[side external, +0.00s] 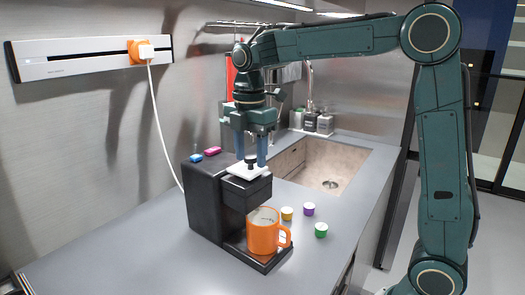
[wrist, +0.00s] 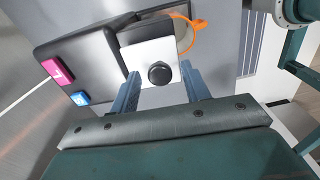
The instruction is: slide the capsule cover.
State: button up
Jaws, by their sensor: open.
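The capsule cover (side external: 236,171) is a white plate with a black knob (side external: 251,159), on top of the black coffee machine (side external: 205,205). In the wrist view the cover (wrist: 150,52) lies flat and its round knob (wrist: 159,73) shows between my two fingers. My gripper (side external: 250,154) points straight down over the cover. Its blue-grey fingers are open, one on each side of the knob, with a visible gap on both sides in the wrist view (wrist: 160,78). Whatever lies under the cover is hidden.
A pink button (side external: 213,151) and a blue button (side external: 196,157) sit on the machine's top. An orange mug (side external: 264,234) stands under the spout. Yellow (side external: 287,213), purple (side external: 309,209) and green (side external: 321,230) capsules stand to its right. A sink (side external: 325,165) lies behind.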

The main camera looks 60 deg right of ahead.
grip_shut()
jog(key=shift+w+d, duration=0.15)
jog(key=shift+w, duration=1.35)
jog(key=shift+w+d, duration=0.1)
jog(key=shift+w, duration=1.35)
grip_release()
jog(key=shift+r, duration=0.1)
notch_tip(320, 180, up, 12)
